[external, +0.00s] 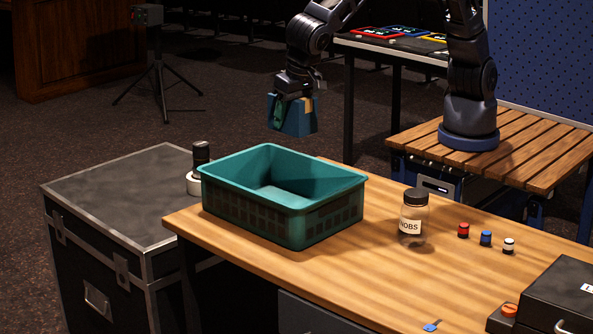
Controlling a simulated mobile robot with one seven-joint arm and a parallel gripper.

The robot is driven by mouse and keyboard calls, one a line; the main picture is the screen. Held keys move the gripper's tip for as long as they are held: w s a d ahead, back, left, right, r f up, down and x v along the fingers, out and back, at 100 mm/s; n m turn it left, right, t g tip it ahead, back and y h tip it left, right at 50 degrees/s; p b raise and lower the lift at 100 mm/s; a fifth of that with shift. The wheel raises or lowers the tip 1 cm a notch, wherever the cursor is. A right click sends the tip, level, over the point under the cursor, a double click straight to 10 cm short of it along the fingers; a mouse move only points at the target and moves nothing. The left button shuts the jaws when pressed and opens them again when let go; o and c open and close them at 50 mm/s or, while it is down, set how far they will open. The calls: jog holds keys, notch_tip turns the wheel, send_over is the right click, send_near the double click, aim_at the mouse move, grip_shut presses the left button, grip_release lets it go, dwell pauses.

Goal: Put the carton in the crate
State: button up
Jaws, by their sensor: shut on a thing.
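The carton (300,121) is a small blue box with a bit of orange-tan at its top. My gripper (291,103) is shut on it and holds it in the air, behind and above the crate in the external view. The crate (330,182) is a teal open-topped box with slatted sides, standing on the left end of the wooden desk. The part of its floor that shows is bare; the near part is hidden by its front wall. The carton appears apart from the crate.
A clear jar (413,218) with a dark lid stands right of the crate. Several small knobs (486,238) lie further right, near a black case (560,300). A flight case (120,190) with a dark cylinder (201,155) on it stands left. Desk between crate and jar is clear.

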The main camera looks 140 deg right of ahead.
jog(key=shift+w+d+f, duration=0.1)
jog(key=shift+w+d, duration=0.1)
jog(key=shift+w, duration=0.45)
jog(key=shift+w+d, duration=0.15)
jog(key=shift+w, duration=0.45)
jog(key=shift+w+f, duration=0.15)
jog(key=shift+w, duration=0.1)
notch_tip(320, 180, down, 20)
jog(key=shift+r, duration=0.15)
jog(key=o, duration=1.1)
jog(key=shift+o, duration=0.2)
